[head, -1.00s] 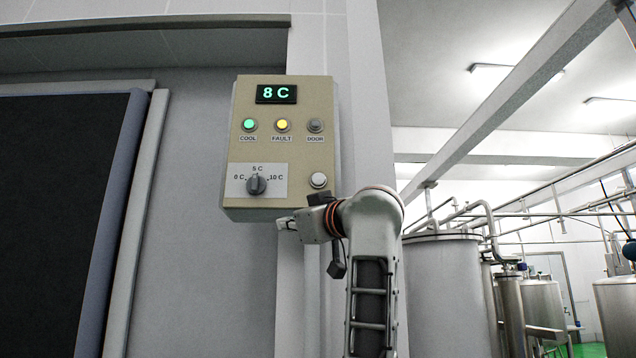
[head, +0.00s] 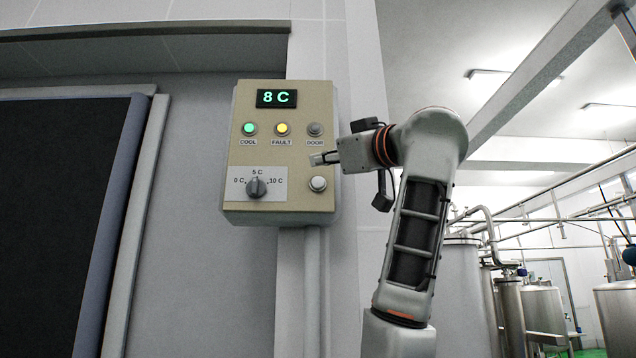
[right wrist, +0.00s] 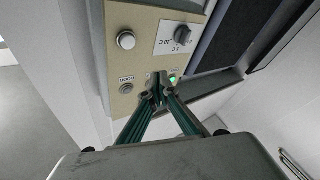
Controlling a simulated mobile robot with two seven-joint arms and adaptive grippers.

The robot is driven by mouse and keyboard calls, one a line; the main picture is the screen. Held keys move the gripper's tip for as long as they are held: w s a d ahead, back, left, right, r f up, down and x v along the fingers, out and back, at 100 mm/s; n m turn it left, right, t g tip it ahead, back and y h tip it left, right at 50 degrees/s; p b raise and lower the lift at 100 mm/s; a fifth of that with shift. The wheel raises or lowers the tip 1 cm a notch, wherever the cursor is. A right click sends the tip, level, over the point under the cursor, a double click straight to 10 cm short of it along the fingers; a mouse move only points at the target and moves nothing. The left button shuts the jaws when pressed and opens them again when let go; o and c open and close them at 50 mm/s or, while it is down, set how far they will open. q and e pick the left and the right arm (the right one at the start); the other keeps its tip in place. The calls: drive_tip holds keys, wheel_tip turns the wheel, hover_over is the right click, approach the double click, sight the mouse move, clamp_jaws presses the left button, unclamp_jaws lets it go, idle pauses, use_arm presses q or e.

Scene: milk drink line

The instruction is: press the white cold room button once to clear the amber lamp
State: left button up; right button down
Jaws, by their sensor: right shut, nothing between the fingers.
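The beige control box (head: 300,110) hangs on the wall. Its round white button (head: 318,183) is at the lower right and shows unobstructed; it is also in the right wrist view (right wrist: 126,40). The amber FAULT lamp (head: 282,129) is lit. My right gripper (head: 316,159) is shut and empty, its tips just above the button in the head view. In the right wrist view the closed fingertips (right wrist: 158,88) are over the lamp row, off to the side of the button and hiding the amber lamp. My left gripper is not in view.
The green COOL lamp (head: 250,129) is lit and the DOOR lamp (head: 315,129) is grey. The display (head: 277,95) reads 8 C. A dial (head: 257,187) sits left of the button. A dark doorway panel (head: 60,220) is at left; steel tanks (head: 543,315) stand at right.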

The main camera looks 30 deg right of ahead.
sight(320, 177)
drive_tip(key=shift+w+d+p, duration=0.75)
drive_tip(key=shift+w, duration=0.5)
drive_tip(key=shift+w+d+p, duration=0.8)
drive_tip(key=shift+w, duration=0.4)
drive_tip(key=shift+w+d+p, duration=0.75)
drive_tip(key=shift+w, duration=0.5)
drive_tip(key=shift+w, duration=0.1)
drive_tip(key=shift+w+d, duration=0.25)
drive_tip(key=shift+w, duration=0.05)
drive_tip(key=shift+w+d+p, duration=0.2)
drive_tip(key=shift+w+p, duration=0.15)
drive_tip(key=shift+s+a, duration=0.1)
drive_tip(key=shift+s, duration=0.05)
drive_tip(key=shift+s+a+f+b, duration=0.1)
drive_tip(key=shift+s+a+b, duration=0.1)
drive_tip(key=shift+s+b, duration=0.3)
drive_tip(key=shift+s+a, duration=0.1)
drive_tip(key=shift+a, duration=0.05)
